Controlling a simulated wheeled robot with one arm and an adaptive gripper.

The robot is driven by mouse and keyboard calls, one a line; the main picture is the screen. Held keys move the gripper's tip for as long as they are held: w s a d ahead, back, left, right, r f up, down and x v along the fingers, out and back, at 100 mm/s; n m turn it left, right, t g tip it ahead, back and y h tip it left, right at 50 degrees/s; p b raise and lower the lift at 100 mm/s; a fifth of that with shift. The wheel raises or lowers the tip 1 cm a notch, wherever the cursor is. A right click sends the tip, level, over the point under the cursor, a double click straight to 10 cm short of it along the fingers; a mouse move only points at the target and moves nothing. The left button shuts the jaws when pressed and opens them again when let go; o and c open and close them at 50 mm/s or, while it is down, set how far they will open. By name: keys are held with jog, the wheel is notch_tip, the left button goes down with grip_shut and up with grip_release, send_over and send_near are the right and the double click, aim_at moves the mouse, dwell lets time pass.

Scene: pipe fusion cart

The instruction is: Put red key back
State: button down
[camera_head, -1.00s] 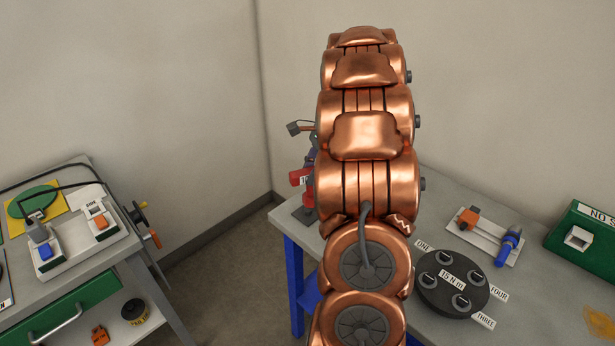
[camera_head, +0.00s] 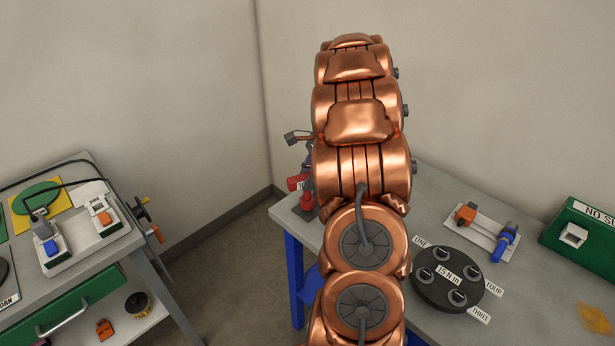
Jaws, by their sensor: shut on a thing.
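My copper-coloured arm stands in the middle of the view and hides much of what is behind it. My gripper's fingers cannot be made out; they are hidden behind the arm. A small red piece with a pale label (camera_head: 298,183) shows just left of the arm, above the blue-legged table's far left corner. Another red part (camera_head: 307,201) is just below it, by a dark base on the tabletop. I cannot tell whether either is the red key. A dark, angled part (camera_head: 297,137) sticks out above them, mostly hidden.
The grey table (camera_head: 395,330) holds a black round disc (camera_head: 425,292) with labelled sockets, a white plate (camera_head: 483,240) with orange and blue parts, and a green box (camera_head: 585,242). A bench with a green drawer (camera_head: 85,303) stands left. Open floor lies between them.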

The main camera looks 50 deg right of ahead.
jog(key=c, duration=0.9)
grip_release()
jog(key=shift+b+v, duration=1.7)
jog(key=shift+v, duration=4.4)
jog(key=shift+a, duration=0.15)
